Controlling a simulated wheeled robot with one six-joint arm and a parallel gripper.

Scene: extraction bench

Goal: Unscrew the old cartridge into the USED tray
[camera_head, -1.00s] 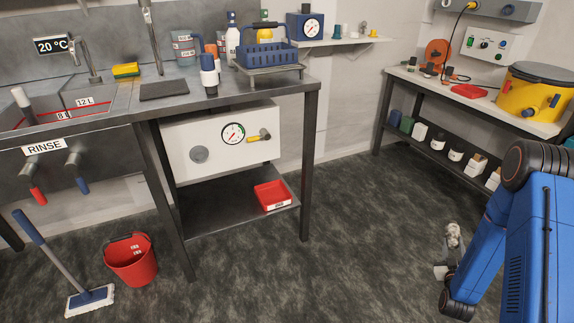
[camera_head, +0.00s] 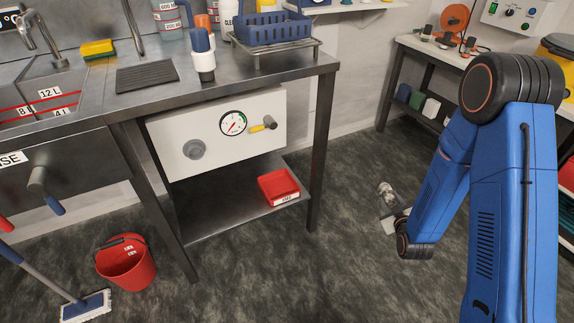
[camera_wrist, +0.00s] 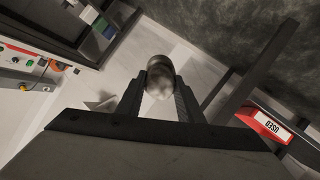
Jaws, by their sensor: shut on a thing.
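My gripper (camera_wrist: 158,92) is shut on a dirty, grey-brown cartridge (camera_wrist: 160,75), which sticks out beyond the fingertips in the wrist view. The cartridge also shows small in the head view (camera_head: 386,193), held above the floor to the right of the bench. The red USED tray (camera_head: 279,187) sits on the bench's lower shelf, left of my gripper, and looks empty. It also shows in the wrist view (camera_wrist: 264,124) at the right, apart from the cartridge. A white panel (camera_head: 165,149) under the worktop has a gauge (camera_head: 232,123) and a grey round fitting (camera_head: 194,149).
A yellow-handled valve (camera_head: 264,124) juts from the panel. The bench's front right leg (camera_head: 317,150) stands between the tray and my gripper. A red bucket (camera_head: 126,261) and a mop (camera_head: 84,304) are on the floor at the left.

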